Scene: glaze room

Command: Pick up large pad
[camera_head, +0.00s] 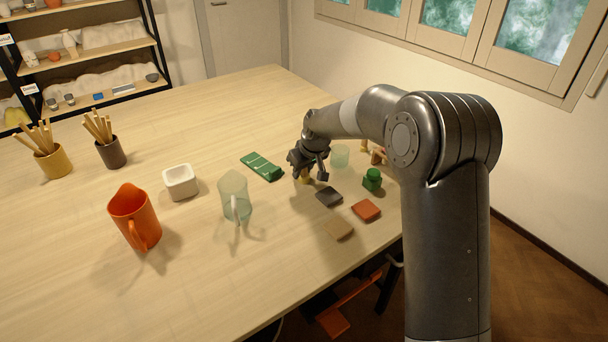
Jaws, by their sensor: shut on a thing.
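Three flat square pads lie near the table's right edge: a dark grey pad (328,196), an orange-red pad (366,210) and a tan pad (339,229). They look close in size, and I cannot tell which is the large pad. My gripper (308,175) is just behind and left of the dark grey pad, pointing down. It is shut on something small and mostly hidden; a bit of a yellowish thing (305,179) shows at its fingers. I cannot tell whether this touches the table.
A green striped flat piece (262,167) lies left of my gripper. A green bottle-like piece (372,179) and a pale green cup (340,156) stand to its right. The front table is clear.

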